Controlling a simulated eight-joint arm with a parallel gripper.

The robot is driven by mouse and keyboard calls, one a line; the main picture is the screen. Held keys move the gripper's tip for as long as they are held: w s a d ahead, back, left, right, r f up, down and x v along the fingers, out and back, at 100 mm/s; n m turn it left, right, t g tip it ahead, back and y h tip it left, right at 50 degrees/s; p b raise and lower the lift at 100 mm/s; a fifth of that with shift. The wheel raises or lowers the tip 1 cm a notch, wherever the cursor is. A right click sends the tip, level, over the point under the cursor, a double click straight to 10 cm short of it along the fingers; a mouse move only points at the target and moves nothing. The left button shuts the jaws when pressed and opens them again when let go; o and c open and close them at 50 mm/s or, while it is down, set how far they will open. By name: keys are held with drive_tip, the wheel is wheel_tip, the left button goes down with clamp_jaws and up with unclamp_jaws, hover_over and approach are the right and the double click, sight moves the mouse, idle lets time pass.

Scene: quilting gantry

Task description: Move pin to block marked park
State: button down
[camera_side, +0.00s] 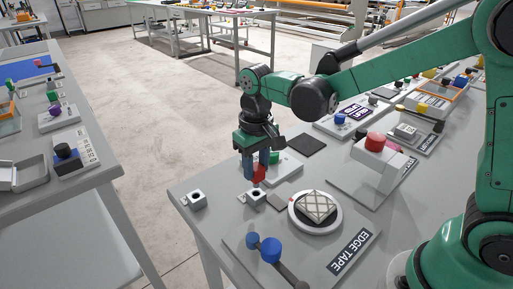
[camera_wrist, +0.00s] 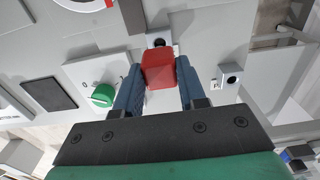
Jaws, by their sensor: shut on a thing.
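The red pin (camera_side: 259,174) is between the two blue fingers of my gripper (camera_side: 256,165), which is shut on it. In the wrist view the pin (camera_wrist: 158,72) shows as a red block-like head between the fingertips (camera_wrist: 157,80). A small white block with a dark hole (camera_side: 256,197) is just below the pin in the side view; in the wrist view this block (camera_wrist: 154,42) is partly hidden behind the pin. A second white block with a hole (camera_side: 197,199) stands to the left, near the table corner; it also shows in the wrist view (camera_wrist: 231,74). I cannot read a park mark on either block.
A white box with a green knob (camera_side: 275,156) stands close behind my gripper. A round white stand with a patterned pad (camera_side: 317,207) is right of the blocks. Blue knobs (camera_side: 270,249) and the EDGE TAPE plate (camera_side: 349,251) are in front. A dark pad (camera_side: 307,144) lies behind.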

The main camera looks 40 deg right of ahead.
drive_tip(key=w+a+r, duration=0.5)
drive_tip(key=w+a, duration=0.2)
drive_tip(key=a, duration=0.3)
drive_tip(key=shift+w, duration=0.25)
drive_tip(key=shift+f, duration=2.8)
drive_tip(key=shift+f, duration=1.65)
drive_tip(key=shift+c, duration=2.1)
unclamp_jaws()
drive_tip(key=shift+r, duration=0.1)
